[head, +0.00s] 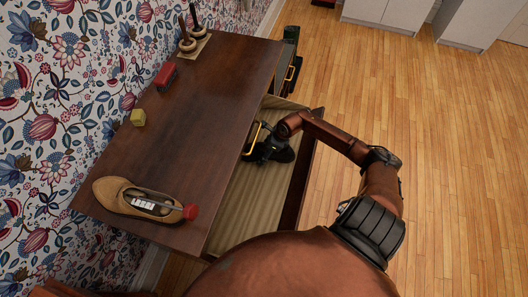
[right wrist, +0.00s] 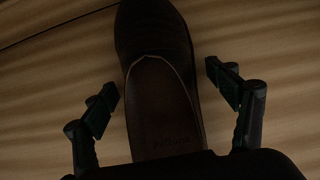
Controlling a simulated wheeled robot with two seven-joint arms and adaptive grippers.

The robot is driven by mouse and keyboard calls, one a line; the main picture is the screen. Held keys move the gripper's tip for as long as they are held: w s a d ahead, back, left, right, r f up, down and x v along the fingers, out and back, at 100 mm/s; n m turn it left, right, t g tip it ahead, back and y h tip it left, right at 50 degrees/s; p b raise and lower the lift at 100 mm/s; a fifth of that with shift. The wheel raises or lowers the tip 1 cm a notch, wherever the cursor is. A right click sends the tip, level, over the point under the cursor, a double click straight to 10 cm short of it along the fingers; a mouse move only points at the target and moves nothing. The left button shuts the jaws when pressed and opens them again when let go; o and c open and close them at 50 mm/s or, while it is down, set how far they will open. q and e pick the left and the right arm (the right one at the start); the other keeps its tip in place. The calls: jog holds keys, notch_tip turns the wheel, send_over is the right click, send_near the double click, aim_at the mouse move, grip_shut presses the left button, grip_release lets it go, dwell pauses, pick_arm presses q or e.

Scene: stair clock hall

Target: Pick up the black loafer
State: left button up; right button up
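The black loafer (head: 283,154) lies in the open drawer (head: 243,206) of the dark wooden cabinet, partly hidden by my right gripper in the head view. In the right wrist view the loafer (right wrist: 160,100) looks very dark, its toe toward the top and its opening and insole facing the camera. My right gripper (right wrist: 163,80) is open, one finger on each side of the shoe, with a visible gap on both sides. In the head view the right gripper (head: 262,146) reaches down into the drawer. My left gripper is not in view.
On the cabinet top (head: 195,125) are a tan shoe (head: 122,199) with a red-ended brush, a yellow block (head: 138,117), a red brush (head: 165,76) and a stand with upright handles (head: 193,43). The drawer's near part is empty. Wooden floor (head: 450,150) is open at right.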

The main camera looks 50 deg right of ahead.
jog(key=c, duration=1.3)
jog(key=shift+c, duration=0.2)
